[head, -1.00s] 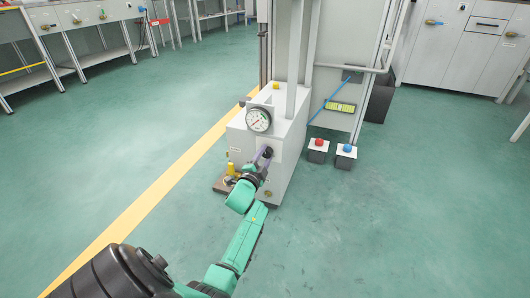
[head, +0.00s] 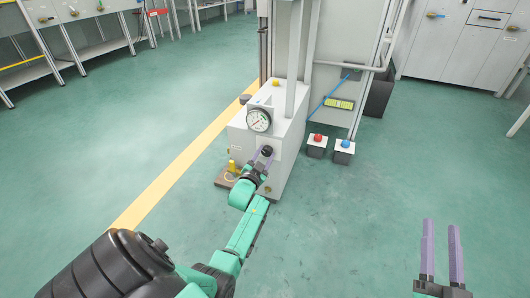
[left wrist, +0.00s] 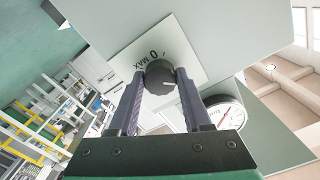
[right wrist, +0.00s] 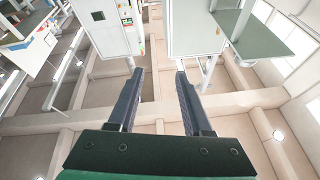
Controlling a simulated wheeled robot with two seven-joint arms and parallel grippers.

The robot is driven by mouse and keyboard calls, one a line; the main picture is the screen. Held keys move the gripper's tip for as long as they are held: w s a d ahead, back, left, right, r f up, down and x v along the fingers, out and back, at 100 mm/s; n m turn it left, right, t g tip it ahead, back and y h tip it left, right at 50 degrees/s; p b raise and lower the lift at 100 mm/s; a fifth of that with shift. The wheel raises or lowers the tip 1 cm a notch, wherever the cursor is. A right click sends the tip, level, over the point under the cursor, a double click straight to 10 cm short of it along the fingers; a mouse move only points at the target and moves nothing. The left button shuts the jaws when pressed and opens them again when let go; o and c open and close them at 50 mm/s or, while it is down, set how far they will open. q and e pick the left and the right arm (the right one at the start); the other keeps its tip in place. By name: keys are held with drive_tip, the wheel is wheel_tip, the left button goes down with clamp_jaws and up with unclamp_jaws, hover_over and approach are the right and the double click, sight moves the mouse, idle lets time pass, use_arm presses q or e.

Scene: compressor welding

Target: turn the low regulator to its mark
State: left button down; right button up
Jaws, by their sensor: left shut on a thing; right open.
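The low regulator is a dark round knob (left wrist: 159,77) on a pale plate (left wrist: 186,52) printed "0" and "MAX" in the left wrist view. It also shows as a black knob (head: 267,151) on the front of the light grey cabinet (head: 284,175). My left gripper (head: 262,155) is at the knob, its fingers on either side and shut on it. A white pointer line shows on the knob. A pressure gauge (head: 259,120) sits above it and shows in the left wrist view (left wrist: 225,114). My right gripper (head: 441,224) is open and empty, far right of the cabinet.
A red button box (head: 317,146) and a blue button box (head: 343,151) stand right of the cabinet. A small yellow item (head: 233,167) is at its left foot. Wide green floor is clear around, with a yellow line (head: 180,170) on the left.

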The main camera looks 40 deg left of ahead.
use_arm(q)
drive_tip(key=shift+n+p, duration=0.7)
drive_tip(key=shift+n, duration=0.5)
drive_tip(key=n+p, duration=0.1)
drive_tip(key=n, duration=0.2)
drive_tip(key=n+p, duration=0.1)
drive_tip(key=n, duration=0.4)
drive_tip(key=shift+d+n+p, duration=0.1)
drive_tip(key=shift+n+p, duration=0.3)
drive_tip(key=n, duration=0.3)
drive_tip(key=shift+f, duration=0.1)
drive_tip(key=shift+n, duration=1.3)
use_arm(e)
drive_tip(key=s+a+f+g, duration=0.1)
drive_tip(key=s+f+g, duration=0.3)
drive_tip(key=f, duration=0.7)
drive_tip(key=s+f+g+h, duration=0.1)
drive_tip(key=s+f+g, duration=0.4)
drive_tip(key=s+f, duration=0.3)
drive_tip(key=shift+s+a+f+m+h, duration=0.3)
drive_tip(key=shift+s+a+f+m, duration=0.1)
drive_tip(key=shift+f, duration=1.1)
use_arm(q)
drive_tip(key=shift+c, duration=1.7)
unclamp_jaws()
